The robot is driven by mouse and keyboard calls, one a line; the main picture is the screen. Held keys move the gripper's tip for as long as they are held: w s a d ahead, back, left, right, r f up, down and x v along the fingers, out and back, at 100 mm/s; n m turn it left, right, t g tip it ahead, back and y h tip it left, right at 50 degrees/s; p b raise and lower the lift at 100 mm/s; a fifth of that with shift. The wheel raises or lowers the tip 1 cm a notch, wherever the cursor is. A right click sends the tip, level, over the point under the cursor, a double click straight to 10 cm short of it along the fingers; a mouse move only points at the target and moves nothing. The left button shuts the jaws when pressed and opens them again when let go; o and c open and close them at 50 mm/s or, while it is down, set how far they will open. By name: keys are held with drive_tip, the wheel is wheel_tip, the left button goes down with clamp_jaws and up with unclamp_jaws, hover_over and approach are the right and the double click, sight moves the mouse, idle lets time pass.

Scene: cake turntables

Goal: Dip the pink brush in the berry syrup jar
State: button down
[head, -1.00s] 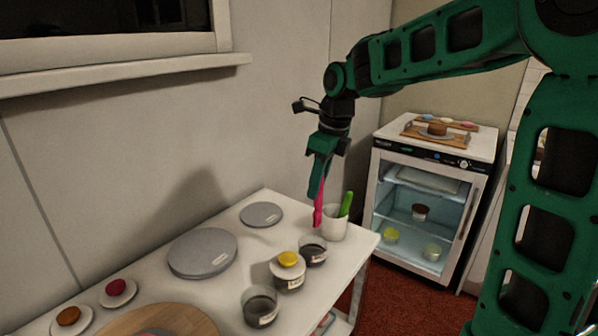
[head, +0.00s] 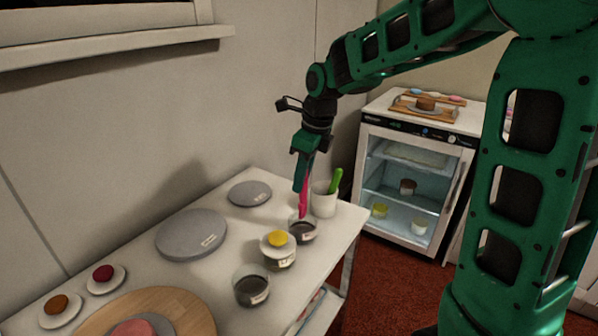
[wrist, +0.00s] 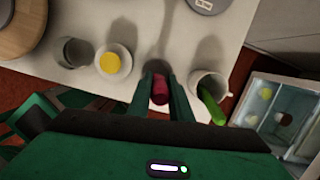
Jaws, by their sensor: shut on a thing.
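My gripper (head: 302,182) is shut on the pink brush (head: 303,204), which hangs nearly upright with its tip down. The brush tip is at the mouth of a small glass jar (head: 304,234) of dark syrup; I cannot tell whether it touches the syrup. A second glass jar with dark contents (head: 252,289) stands nearer the front. The jar labels are too small to read.
A white cup (head: 323,204) with a green brush (head: 335,181) stands close to the right. Grey turntables (head: 191,235) and a wooden board (head: 195,315) are to the left. A small fridge (head: 412,185) stands behind.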

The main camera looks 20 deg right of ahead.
sight(301, 201)
drive_tip(key=shift+s+d+x, duration=0.15)
drive_tip(key=shift+s+x, duration=0.05)
drive_tip(key=shift+x, duration=0.75)
drive_tip(key=shift+s+d+x, duration=0.1)
drive_tip(key=shift+s+x, duration=0.05)
drive_tip(key=shift+x, duration=0.85)
drive_tip(key=shift+s+d+x, duration=0.15)
drive_tip(key=shift+s+x, duration=0.05)
drive_tip(key=shift+x, duration=0.75)
drive_tip(key=shift+f, duration=0.15)
drive_tip(key=shift+w+a+v, duration=0.15)
drive_tip(key=shift+v, duration=0.9)
drive_tip(key=shift+w+a+v, duration=0.15)
drive_tip(key=shift+w+v, duration=0.05)
drive_tip(key=shift+v, duration=0.9)
drive_tip(key=shift+w+a+v, duration=0.15)
drive_tip(key=shift+v, duration=0.9)
drive_tip(key=shift+r, duration=0.25)
drive_tip(key=shift+w+a+v, duration=0.1)
drive_tip(key=shift+v, duration=0.7)
drive_tip(key=shift+w+a+v, duration=0.1)
drive_tip(key=shift+w+v, duration=0.05)
drive_tip(key=shift+v, duration=0.6)
drive_tip(key=shift+w+a+v, duration=0.1)
drive_tip(key=shift+a+v, duration=0.05)
drive_tip(key=shift+v, duration=0.65)
drive_tip(key=shift+r, duration=0.1)
